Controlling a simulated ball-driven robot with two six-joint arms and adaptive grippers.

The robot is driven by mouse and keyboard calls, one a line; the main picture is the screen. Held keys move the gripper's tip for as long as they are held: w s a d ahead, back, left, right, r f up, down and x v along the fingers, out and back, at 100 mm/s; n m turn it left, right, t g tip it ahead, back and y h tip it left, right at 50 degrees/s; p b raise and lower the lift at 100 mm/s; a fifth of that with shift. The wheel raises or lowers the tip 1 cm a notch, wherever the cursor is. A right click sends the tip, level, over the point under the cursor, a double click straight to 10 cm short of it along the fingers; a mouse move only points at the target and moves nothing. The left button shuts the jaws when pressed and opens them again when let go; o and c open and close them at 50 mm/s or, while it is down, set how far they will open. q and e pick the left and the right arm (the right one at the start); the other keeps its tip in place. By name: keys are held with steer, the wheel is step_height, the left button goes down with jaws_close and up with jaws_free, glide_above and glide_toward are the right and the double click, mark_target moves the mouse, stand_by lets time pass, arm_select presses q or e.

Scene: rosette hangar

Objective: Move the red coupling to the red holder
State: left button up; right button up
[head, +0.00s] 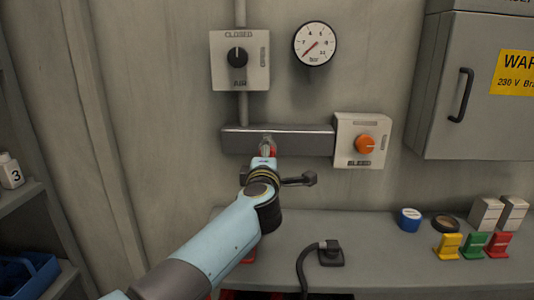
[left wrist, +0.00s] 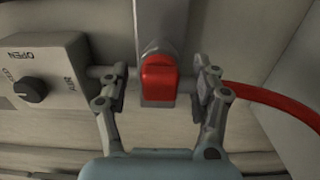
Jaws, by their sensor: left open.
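The red coupling (left wrist: 158,77) sits on the end of a grey fitting in the left wrist view. In the head view a bit of it (head: 271,150) shows at the manifold on the wall, mostly hidden by my arm. My left gripper (left wrist: 158,88) is open, with one finger on each side of the coupling; I cannot tell whether they touch it. In the head view my left gripper (head: 265,164) is at the manifold. A red holder (head: 497,245) stands on the bench at the right, beside the green one. My right gripper is not in view.
The manifold (head: 300,142) has an orange-knob panel (head: 361,140) at its right and an AIR switch panel (head: 240,60) above. A red hose (left wrist: 275,97) curves at the right of the wrist view. A black hose end (head: 330,253) and yellow (head: 447,246) and green (head: 472,245) holders are on the bench.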

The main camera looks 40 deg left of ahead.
arm_select(q)
steer(key=shift+p, duration=0.3)
stand_by(0.4)
jaws_close()
stand_by(0.4)
steer(key=shift+s+f, duration=0.1)
steer(key=shift+s+d, duration=0.15)
steer(key=shift+s, duration=0.05)
steer(key=shift+p+v, duration=0.9)
steer(key=shift+v, duration=1.75)
